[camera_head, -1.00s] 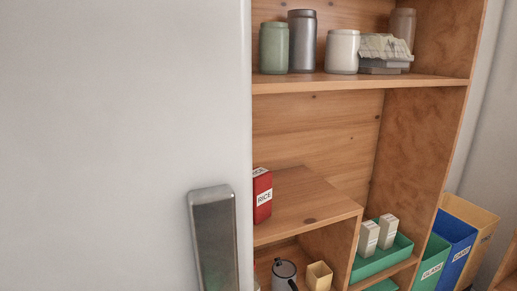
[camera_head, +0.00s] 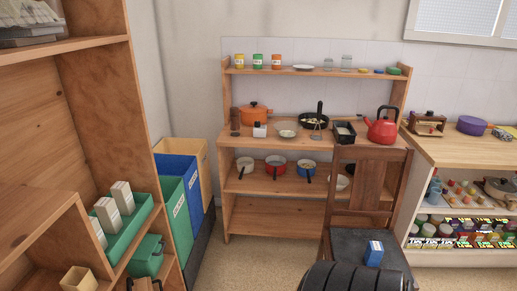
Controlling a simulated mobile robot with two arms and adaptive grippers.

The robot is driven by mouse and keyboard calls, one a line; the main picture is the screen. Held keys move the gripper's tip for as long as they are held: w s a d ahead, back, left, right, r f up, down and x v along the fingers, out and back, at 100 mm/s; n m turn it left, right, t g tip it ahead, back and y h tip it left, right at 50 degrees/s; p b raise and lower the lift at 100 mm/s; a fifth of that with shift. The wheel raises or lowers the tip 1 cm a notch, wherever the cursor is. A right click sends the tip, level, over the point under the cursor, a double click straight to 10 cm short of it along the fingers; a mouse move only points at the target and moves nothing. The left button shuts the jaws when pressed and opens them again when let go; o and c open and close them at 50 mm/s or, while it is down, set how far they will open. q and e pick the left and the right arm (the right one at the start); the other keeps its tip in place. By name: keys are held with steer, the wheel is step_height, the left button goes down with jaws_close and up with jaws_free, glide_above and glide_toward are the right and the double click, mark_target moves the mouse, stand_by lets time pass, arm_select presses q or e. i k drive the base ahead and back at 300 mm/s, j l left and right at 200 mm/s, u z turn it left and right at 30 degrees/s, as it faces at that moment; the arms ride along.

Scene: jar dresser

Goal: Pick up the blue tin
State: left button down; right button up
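A small blue container (camera_head: 373,254) with white on it stands upright on the dark seat of a wooden chair (camera_head: 370,176) at the lower right. It is too small to tell whether it is a tin or a carton. A flat blue item (camera_head: 363,70) lies on the top shelf of the wooden rack, also too small to identify. Neither of my grippers is in view.
A dark ribbed shape (camera_head: 345,279) hides part of the chair's front. Blue bin (camera_head: 181,190) and green bin (camera_head: 172,217) stand at left. The wooden rack (camera_head: 232,220) holds pots and a red kettle (camera_head: 381,126). Floor is clear between bins and chair.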

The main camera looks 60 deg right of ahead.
mark_target(374, 253)
steer(key=k+l+z, duration=0.45)
steer(key=z, duration=2.3)
